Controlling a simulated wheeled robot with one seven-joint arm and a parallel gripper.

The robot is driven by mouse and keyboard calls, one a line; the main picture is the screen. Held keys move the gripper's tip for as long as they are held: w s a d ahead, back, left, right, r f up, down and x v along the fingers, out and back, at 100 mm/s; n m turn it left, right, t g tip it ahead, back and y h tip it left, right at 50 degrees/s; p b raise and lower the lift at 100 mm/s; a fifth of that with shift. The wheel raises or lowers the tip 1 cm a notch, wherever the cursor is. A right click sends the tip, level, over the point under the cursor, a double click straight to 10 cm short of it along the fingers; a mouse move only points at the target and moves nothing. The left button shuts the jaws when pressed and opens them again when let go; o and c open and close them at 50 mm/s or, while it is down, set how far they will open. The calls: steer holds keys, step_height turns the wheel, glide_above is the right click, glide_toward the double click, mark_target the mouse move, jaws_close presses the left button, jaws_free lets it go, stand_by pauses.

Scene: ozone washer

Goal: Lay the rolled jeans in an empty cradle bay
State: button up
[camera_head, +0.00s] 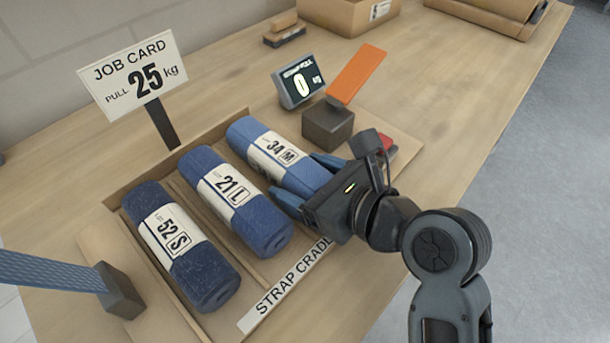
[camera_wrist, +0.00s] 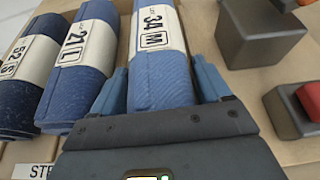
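Three rolled jeans lie side by side in the wooden strap cradle (camera_head: 181,146). The dark roll labelled 52 S (camera_head: 150,205) is in the left bay, the blue roll labelled 21 L (camera_head: 208,170) in the middle. The lighter roll labelled 34 M (camera_head: 252,132) lies on the right; it also shows in the wrist view (camera_wrist: 160,75). My gripper (camera_head: 306,183) is at the near end of the 34 M roll, one finger on each side. In the wrist view the fingers (camera_wrist: 163,75) look very close to its sides; whether they press is unclear. No empty bay shows.
A job card (camera_head: 132,75) reads pull 25 kg. A display (camera_head: 299,80) reads 0 kg behind a dark block with an orange lever (camera_head: 356,74). A red button (camera_wrist: 310,98) is to my gripper's right. A blue strap (camera_head: 50,272) ends in a block at left.

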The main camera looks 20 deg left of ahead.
steer(key=v, duration=1.2)
steer(key=shift+r, duration=0.1)
